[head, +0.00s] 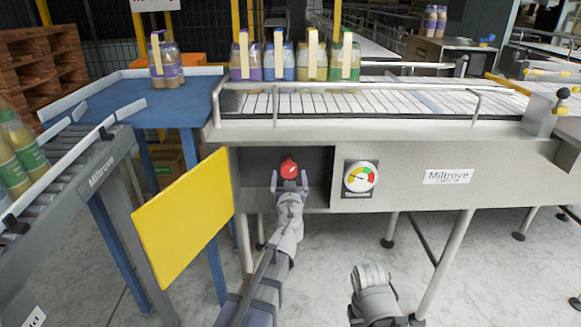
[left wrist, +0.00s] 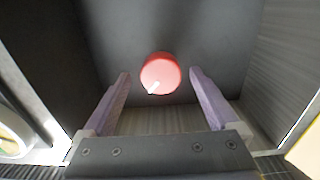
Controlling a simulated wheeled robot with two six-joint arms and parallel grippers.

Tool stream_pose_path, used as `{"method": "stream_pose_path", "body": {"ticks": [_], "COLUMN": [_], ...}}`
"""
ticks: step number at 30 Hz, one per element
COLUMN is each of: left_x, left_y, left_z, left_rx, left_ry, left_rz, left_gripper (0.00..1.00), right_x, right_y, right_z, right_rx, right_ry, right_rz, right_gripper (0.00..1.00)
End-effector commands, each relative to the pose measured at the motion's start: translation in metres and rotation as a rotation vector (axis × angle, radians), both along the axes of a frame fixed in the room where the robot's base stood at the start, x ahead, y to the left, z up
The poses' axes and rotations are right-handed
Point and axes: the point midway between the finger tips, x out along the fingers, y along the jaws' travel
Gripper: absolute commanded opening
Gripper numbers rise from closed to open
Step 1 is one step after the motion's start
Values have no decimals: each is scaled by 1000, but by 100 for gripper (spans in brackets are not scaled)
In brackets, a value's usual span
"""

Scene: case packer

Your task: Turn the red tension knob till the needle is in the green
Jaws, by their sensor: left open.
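The red tension knob (head: 289,169) sits inside a dark open recess in the machine's front. In the left wrist view the round knob (left wrist: 160,72) has a white mark at its lower left. My left gripper (head: 289,182) is open at the recess, its purple fingers pointing at the knob. In the left wrist view the fingers (left wrist: 160,88) stand apart on either side of the knob, with visible gaps. The gauge (head: 360,178) is right of the recess; its needle seems to point left, and its exact zone is too small to tell.
A yellow door panel (head: 185,220) stands open left of the recess. The recess walls are close around my left gripper.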

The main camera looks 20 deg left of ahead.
Motion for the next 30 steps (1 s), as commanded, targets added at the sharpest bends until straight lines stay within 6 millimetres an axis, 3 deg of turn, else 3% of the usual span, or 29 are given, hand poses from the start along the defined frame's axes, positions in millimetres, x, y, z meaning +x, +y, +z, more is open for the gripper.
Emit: {"method": "stream_pose_path", "body": {"ticks": [12, 22, 30], "left_x": [60, 64, 64], "left_y": [17, 19, 19], "left_z": [0, 0, 0], "left_rx": [0, 0, 0], "left_ry": [0, 0, 0], "left_rz": [1, 0, 1], "left_gripper": [94, 94, 65], "right_x": [0, 0, 0], "right_y": [0, 0, 0], "right_z": [0, 0, 0], "right_rx": [0, 0, 0], "right_ry": [0, 0, 0], "right_rz": [0, 0, 0], "right_gripper": [0, 0, 0]}}
